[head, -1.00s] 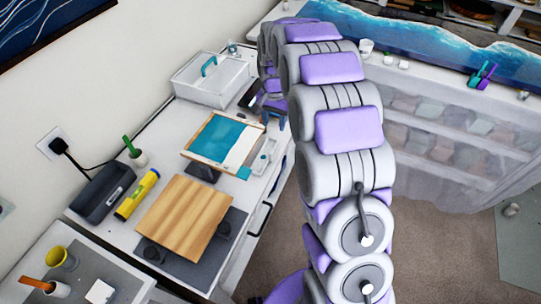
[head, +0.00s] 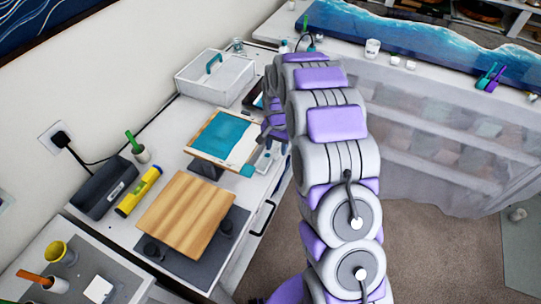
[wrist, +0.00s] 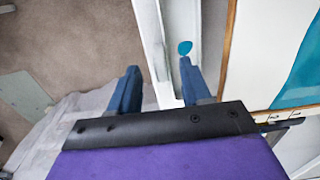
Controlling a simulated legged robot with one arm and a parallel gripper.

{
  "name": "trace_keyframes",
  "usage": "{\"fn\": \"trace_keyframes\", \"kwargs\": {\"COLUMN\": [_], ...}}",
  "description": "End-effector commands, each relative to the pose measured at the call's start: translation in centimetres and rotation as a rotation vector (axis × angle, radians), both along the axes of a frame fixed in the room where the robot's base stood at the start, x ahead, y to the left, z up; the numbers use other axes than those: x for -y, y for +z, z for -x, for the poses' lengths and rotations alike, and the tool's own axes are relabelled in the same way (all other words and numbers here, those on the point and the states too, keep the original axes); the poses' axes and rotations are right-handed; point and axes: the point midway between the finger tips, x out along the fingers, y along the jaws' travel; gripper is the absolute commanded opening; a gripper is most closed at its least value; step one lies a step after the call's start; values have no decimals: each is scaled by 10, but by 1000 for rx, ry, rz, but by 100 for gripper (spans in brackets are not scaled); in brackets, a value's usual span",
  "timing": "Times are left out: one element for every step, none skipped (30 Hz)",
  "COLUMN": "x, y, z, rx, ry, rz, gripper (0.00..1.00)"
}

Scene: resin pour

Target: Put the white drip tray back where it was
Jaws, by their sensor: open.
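The white drip tray (head: 264,161) is a narrow piece beside the right edge of the resin panel, partly hidden by my arm in the head view. In the wrist view it seems to be the long white channel (wrist: 183,20) with a teal resin spot inside. My gripper (wrist: 160,78) is open and empty, its two blue fingers on either side of the channel's left wall. The right finger overlaps the inside of the channel; I cannot tell its height or any contact. In the head view my gripper (head: 268,136) is mostly hidden behind my arm.
The wood-framed panel (head: 222,138) with teal and white resin is just left of the tray. A white bin (head: 214,82) stands behind it. A wooden board (head: 187,214), a yellow tool (head: 138,192) and a dark box (head: 104,187) lie nearer. Floor lies beyond the bench's right edge.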

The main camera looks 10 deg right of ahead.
Motion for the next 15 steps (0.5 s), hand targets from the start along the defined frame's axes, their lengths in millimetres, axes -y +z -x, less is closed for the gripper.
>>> {"fn": "trace_keyframes", "kwargs": {"x": [-2, -3, -4, -4, -4, -4, -4, -4, -4, -4, -4, -4, -4, -4, -4], "y": [-10, -15, -22, -26, -30, -34, -37, -38, -39, -39, -39, -39, -38, -38, -38], "z": [0, 0, 0, 0, 0, 0, -1, 0, -1, -1, -1, -1, -1, -1, -1], "rx": [-5, -5, -5, -5, -4, -3, -1, -1, 0, 1, 1, 1, 1, 1, 1], "ry": [1, 1, 1, 1, 1, 1, 1, 1, 1, 1, 1, 1, 1, 1, 1], "rz": [0, 0, 0, 0, 1, 0, 0, 1, 0, 1, 1, 1, 1, 1, 1], "gripper": [48, 48, 48, 48, 48, 48, 48, 48, 48, 48, 48, 48, 48, 48, 47]}}
